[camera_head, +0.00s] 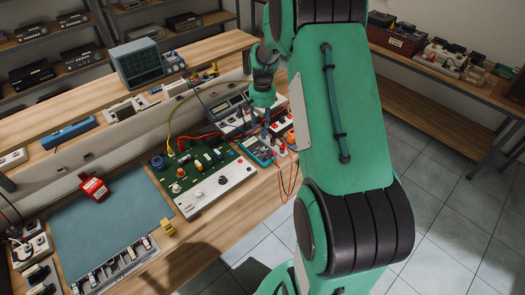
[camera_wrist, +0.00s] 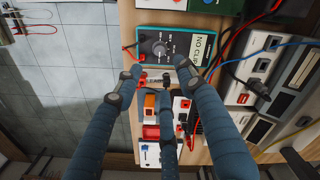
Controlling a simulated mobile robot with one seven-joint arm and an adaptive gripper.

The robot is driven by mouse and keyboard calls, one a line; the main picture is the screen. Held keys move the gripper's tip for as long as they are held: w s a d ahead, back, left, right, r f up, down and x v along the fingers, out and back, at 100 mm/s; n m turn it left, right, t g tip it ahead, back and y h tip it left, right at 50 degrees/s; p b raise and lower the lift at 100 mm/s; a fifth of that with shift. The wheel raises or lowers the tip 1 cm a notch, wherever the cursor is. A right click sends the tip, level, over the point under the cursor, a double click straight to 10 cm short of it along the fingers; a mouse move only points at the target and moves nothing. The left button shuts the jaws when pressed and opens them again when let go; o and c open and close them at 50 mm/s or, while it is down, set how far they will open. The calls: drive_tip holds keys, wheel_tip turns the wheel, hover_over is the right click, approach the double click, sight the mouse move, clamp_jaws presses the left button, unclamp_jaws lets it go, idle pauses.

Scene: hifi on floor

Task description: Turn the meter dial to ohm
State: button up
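The meter (camera_wrist: 147,62) is a teal multimeter with a round grey dial (camera_wrist: 160,50) and a pale panel marked "NO CLIP" at its right in the wrist view. In the head view the meter (camera_head: 258,150) lies on the bench just left of my arm, partly hidden by my fingers. My gripper (camera_wrist: 161,76) has three blue-grey fingers spread apart, with nothing between them. Two fingertips appear near the meter's lower edge in the wrist view, below the dial. I cannot tell whether they touch it. In the head view my gripper (camera_head: 262,128) hangs over the meter.
A green circuit board (camera_head: 205,175) with a white front panel lies left of the meter. Red leads (camera_head: 288,182) hang beside the meter over the bench edge. A bench instrument (camera_head: 232,108) stands behind. A blue-green mat (camera_head: 110,220) is mostly clear.

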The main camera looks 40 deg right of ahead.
sight(263, 149)
drive_tip(key=shift+r+n+b, duration=0.2)
drive_tip(key=shift+n+b, duration=0.1)
drive_tip(key=shift+n, duration=0.7)
drive_tip(key=shift+f, duration=0.15)
wheel_tip(263, 149, down, 14)
drive_tip(key=shift+r+b, duration=0.2)
drive_tip(key=shift+b, duration=1.05)
clamp_jaws()
